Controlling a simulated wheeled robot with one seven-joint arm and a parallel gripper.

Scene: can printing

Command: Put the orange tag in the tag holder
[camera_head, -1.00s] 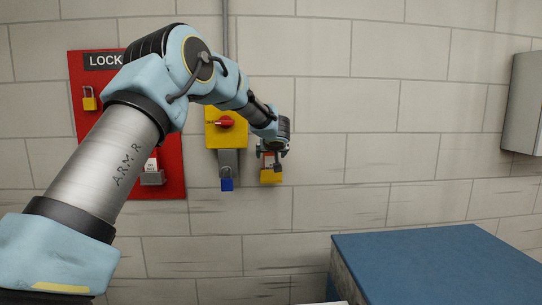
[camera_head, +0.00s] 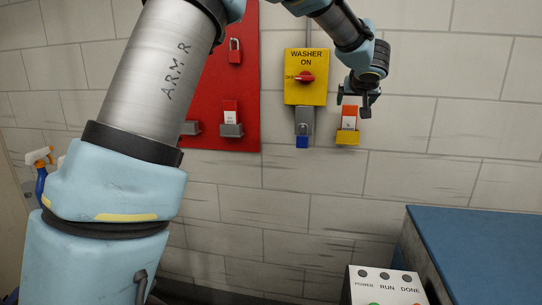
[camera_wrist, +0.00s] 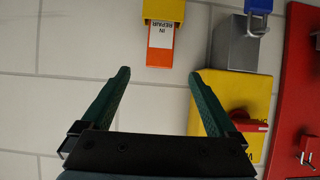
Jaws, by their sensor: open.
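The orange tag (camera_head: 350,109), with a white label, stands upright in the yellow tag holder (camera_head: 347,138) on the wall. In the wrist view the orange tag (camera_wrist: 160,57) reads "IN REPAIR" upside down, and its lower end is hidden inside the tag holder (camera_wrist: 163,10). My gripper (camera_head: 353,101) is just above the tag in the head view. In the wrist view my gripper (camera_wrist: 159,73) is open and empty, its fingers apart, with the tag beyond the fingertips and touching neither.
A yellow washer switch (camera_head: 305,77) with a red knob is left of the tag, above a grey box (camera_head: 304,118) with a blue padlock (camera_head: 302,142). A red lockout board (camera_head: 236,90) is further left. A blue-topped surface (camera_head: 480,235) and control box (camera_head: 385,285) are below right.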

